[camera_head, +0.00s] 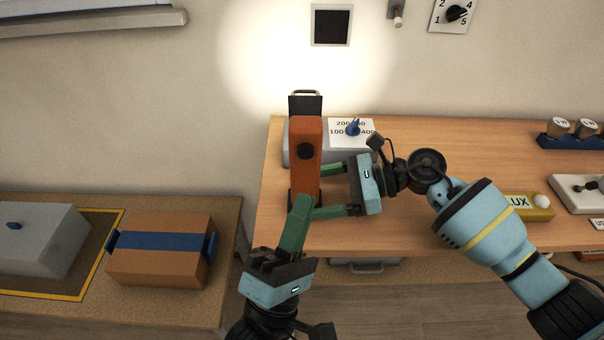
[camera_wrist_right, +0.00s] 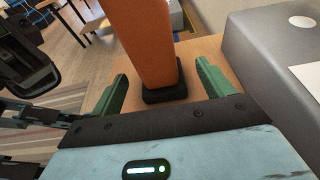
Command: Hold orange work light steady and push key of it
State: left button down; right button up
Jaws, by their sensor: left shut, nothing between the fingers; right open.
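The orange work light (camera_head: 305,170) stands upright on the wooden bench, with a black head on top and a round black key (camera_head: 306,151) on its front. My right gripper (camera_head: 321,191) reaches in from the right, open, at the light's lower body. In the right wrist view the orange body (camera_wrist_right: 146,40) and its black foot (camera_wrist_right: 165,93) show between the spread green fingers (camera_wrist_right: 158,84); it is not clamped. My left gripper (camera_head: 302,203) is shut and empty, its fingers pointing up in front of the light's lower part, below the key. Whether it touches the light I cannot tell.
A grey box (camera_head: 341,150) with a blue dial stands right behind the light. A yellow LUX box (camera_head: 529,206) and a white switch box (camera_head: 580,193) lie farther right on the bench (camera_head: 430,135). A bright patch surrounds a dark wall square (camera_head: 331,25).

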jog(key=v, duration=0.9)
jog(key=shift+d+r, duration=0.15)
jog(key=shift+d, duration=0.25)
